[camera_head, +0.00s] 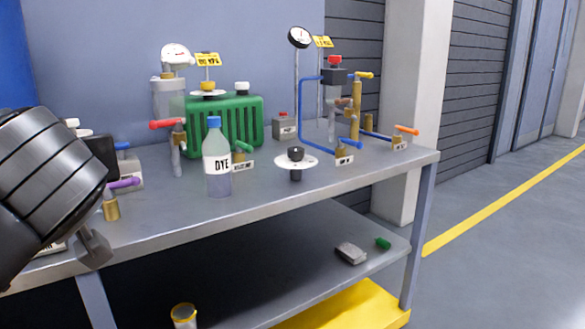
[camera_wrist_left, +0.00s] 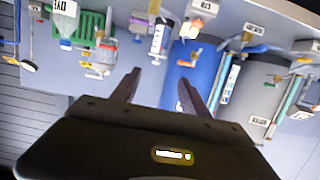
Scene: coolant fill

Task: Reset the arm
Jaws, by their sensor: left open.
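My left arm comes in from the left in the head view, and part of my left gripper (camera_head: 95,248) shows in front of the table's front edge. In the left wrist view the left gripper (camera_wrist_left: 160,88) has its two dark fingers spread apart, with nothing held between them. The bench with its fittings lies beyond the fingertips. My right gripper is not in either view.
The grey workbench (camera_head: 330,185) carries a DYE bottle (camera_head: 218,165), a green ribbed tank (camera_head: 240,118), gauges and coloured valves. A white disc with a black knob (camera_head: 296,161) stands near the front. A lower shelf (camera_head: 300,260) holds small items. Floor at right is clear.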

